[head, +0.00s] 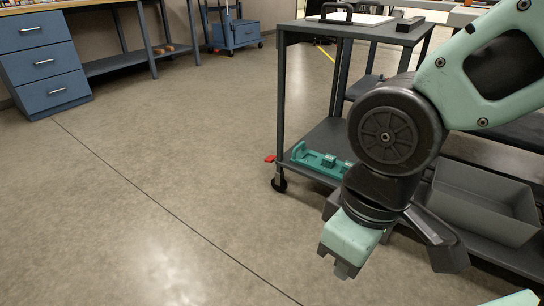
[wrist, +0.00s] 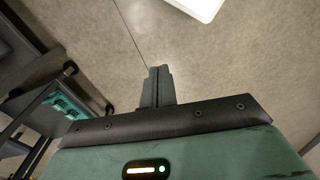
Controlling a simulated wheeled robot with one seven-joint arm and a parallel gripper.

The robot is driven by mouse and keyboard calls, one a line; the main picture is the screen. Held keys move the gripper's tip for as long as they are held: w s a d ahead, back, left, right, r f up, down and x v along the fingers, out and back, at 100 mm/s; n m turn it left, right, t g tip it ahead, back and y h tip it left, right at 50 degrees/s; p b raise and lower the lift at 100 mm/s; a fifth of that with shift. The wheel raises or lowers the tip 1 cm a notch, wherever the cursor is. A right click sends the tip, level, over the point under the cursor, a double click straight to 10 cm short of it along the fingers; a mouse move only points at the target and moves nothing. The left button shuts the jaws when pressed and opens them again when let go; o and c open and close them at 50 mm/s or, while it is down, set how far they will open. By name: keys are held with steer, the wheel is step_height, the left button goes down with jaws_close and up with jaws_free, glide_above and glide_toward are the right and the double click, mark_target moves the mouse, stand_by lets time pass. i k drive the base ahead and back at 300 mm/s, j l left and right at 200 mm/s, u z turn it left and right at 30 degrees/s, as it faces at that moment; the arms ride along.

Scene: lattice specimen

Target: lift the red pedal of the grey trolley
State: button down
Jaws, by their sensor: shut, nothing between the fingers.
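The grey trolley (head: 283,95) stands right of centre in the head view. Its small red pedal (head: 270,158) sticks out at the lower left corner, just above a black caster. My gripper (head: 344,270) is in front of the trolley, lower and to the right of the pedal in the picture, well apart from it. The gripper points down, and its fingers are shut with nothing between them. In the wrist view the closed fingers (wrist: 157,86) are over bare floor. Part of the trolley (wrist: 25,112) shows at the left there; I cannot make out the pedal in that view.
A green fixture (head: 318,160) and a grey bin (head: 483,200) are on low shelves. A blue drawer unit (head: 45,65) stands at the back left, a blue cart (head: 238,35) farther back. The floor left of the trolley is clear. A white shape (wrist: 200,6) tops the wrist view.

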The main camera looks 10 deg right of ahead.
mark_target(270, 159)
steer(key=i+j+z, duration=0.15)
steer(key=i+j, duration=0.25)
steer(key=i+j+z, duration=0.1)
steer(key=i+j, duration=0.3)
steer(key=i+j+z, duration=0.15)
steer(key=i+j, duration=0.2)
steer(key=j, duration=0.2)
steer(key=i+j+z, duration=0.15)
steer(key=i+j, duration=0.2)
steer(key=j, duration=0.15)
steer(key=i+j+z, duration=0.1)
steer(key=i+j, duration=0.2)
steer(key=j, duration=0.3)
steer(key=i+j+z, duration=0.15)
steer(key=i+j, duration=0.15)
steer(key=j, duration=0.25)
steer(key=i+j+z, duration=0.1)
steer(key=i+j, duration=0.15)
steer(key=j, duration=0.4)
steer(key=i+j+z, duration=0.15)
steer(key=j, duration=0.5)
steer(key=i, duration=0.1)
